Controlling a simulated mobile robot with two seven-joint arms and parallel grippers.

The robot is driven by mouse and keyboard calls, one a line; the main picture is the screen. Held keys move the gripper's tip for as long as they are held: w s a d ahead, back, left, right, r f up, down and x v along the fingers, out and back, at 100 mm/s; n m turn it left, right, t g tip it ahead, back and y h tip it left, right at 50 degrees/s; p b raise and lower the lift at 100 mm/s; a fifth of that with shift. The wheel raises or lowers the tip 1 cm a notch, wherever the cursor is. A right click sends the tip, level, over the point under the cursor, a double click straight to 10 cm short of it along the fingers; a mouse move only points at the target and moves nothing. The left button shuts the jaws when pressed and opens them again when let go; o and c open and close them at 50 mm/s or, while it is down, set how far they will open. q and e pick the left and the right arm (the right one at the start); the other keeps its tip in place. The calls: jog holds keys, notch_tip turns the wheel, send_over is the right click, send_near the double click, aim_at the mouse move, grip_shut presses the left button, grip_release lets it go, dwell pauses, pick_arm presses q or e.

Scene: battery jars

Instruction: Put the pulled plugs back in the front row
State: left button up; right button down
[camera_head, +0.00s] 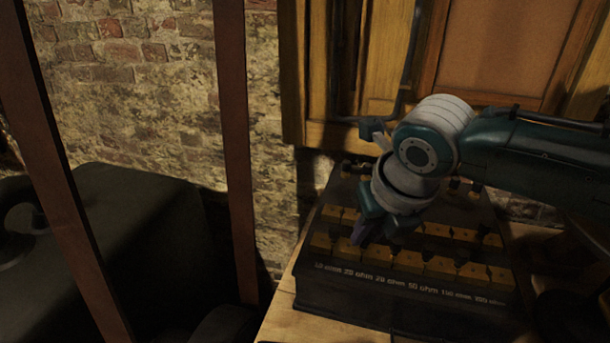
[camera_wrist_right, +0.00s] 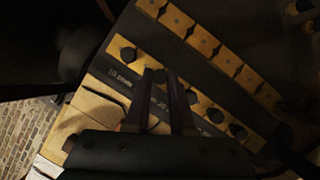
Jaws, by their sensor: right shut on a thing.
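The resistance box (camera_head: 400,300) is dark, with brass blocks in rows and ohm labels along its near side. In the front row (camera_head: 410,262), several black plugs stand between the blocks. They show in the right wrist view as round black knobs (camera_wrist_right: 190,97). My right gripper (camera_head: 358,234) is over the left part of the front row, pointing down. Its narrow fingers (camera_wrist_right: 162,76) are shut on a black plug, mostly hidden between the tips. I cannot tell whether this plug is seated. My left gripper is not in view.
A second row of brass blocks (camera_wrist_right: 215,53) runs behind the front row, with more black plugs (camera_wrist_right: 292,9) farther back. The box stands on a wooden bench (camera_head: 283,322) against a brick wall (camera_head: 150,90), below a wooden cabinet (camera_head: 300,75). Brown posts (camera_head: 240,150) stand to the left.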

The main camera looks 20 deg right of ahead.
jog(key=shift+f, duration=0.1)
jog(key=c, duration=0.7)
grip_release()
